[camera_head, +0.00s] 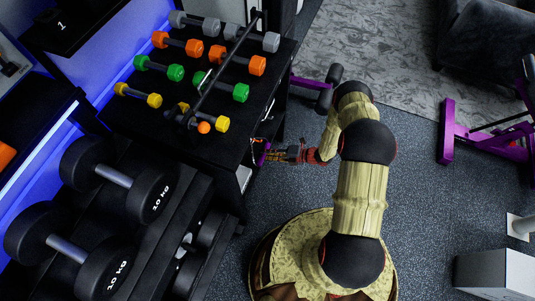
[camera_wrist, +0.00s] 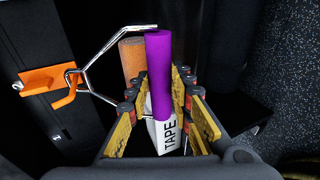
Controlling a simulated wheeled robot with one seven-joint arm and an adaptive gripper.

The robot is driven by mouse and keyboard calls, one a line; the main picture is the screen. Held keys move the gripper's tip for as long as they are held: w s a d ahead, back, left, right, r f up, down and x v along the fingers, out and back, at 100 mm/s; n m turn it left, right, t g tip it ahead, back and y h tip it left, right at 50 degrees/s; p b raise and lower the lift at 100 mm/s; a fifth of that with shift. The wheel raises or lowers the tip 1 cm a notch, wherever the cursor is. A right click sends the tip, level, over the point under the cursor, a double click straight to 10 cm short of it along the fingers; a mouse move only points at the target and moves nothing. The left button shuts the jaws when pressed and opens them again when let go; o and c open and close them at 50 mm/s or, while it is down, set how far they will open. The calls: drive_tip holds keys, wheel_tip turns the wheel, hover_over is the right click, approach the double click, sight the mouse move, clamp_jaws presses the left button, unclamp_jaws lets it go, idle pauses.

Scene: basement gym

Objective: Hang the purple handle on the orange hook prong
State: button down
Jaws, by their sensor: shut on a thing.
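The purple handle (camera_wrist: 158,62) stands between the fingers of my gripper (camera_wrist: 163,98) in the wrist view, and the gripper is shut on it. Its bent silver wire frame (camera_wrist: 104,52) reaches left from the grip. The orange hook (camera_wrist: 42,78) is fixed to a dark upright at the left, with its prong (camera_wrist: 66,97) curving up. The eye at the frame's tip overlaps the prong; I cannot tell whether it is around it or in front. In the head view my gripper (camera_head: 283,154) is beside the dark rack, with the purple handle (camera_head: 262,154) at its tips.
A white box marked TAPE (camera_wrist: 168,136) is below the handle, and an orange cylinder (camera_wrist: 132,58) is behind it. A dumbbell rack (camera_head: 215,115) with several coloured dumbbells stands up and left of my gripper. Open floor (camera_head: 420,215) lies to the right.

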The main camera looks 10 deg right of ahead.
drive_tip(key=c, duration=1.6)
unclamp_jaws()
drive_tip(key=shift+c, duration=0.2)
drive_tip(key=o, duration=0.4)
drive_tip(key=o, duration=0.4)
drive_tip(key=shift+d, duration=0.1)
drive_tip(key=p+v, duration=0.1)
drive_tip(key=v, duration=0.9)
drive_tip(key=shift+p, duration=0.4)
